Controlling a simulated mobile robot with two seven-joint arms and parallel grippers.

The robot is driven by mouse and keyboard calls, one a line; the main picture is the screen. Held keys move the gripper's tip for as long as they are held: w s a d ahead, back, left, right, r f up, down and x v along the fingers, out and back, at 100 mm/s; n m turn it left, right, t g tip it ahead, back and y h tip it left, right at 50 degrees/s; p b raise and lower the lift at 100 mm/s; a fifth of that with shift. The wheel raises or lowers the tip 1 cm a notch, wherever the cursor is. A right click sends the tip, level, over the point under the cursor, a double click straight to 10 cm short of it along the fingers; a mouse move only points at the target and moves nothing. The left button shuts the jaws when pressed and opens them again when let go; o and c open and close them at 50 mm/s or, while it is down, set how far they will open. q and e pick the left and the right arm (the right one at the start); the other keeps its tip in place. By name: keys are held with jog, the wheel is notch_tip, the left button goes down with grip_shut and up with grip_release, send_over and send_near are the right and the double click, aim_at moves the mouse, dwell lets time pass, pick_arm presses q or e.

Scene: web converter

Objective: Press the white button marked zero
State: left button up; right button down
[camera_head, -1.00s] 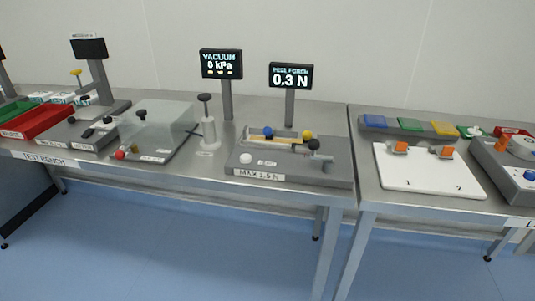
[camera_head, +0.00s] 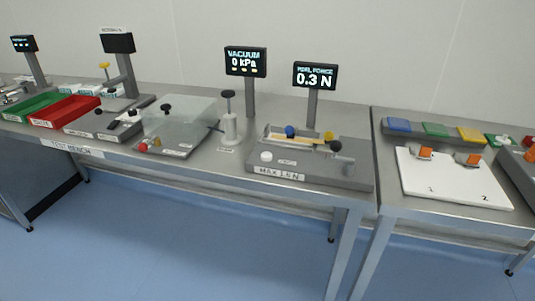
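The white button (camera_head: 266,156) sits at the front left of a grey peel-force device (camera_head: 315,178) on the steel bench. A small label (camera_head: 286,162) beside it is too small to read. Neither of my grippers shows in the head view.
Left of the device stand a white hand pump (camera_head: 230,125), a clear-covered box (camera_head: 178,120), and red (camera_head: 64,112) and green (camera_head: 38,106) trays. The vacuum display (camera_head: 245,61) reads 0 kPa. A second table at right holds a white board (camera_head: 455,182). The blue floor in front is clear.

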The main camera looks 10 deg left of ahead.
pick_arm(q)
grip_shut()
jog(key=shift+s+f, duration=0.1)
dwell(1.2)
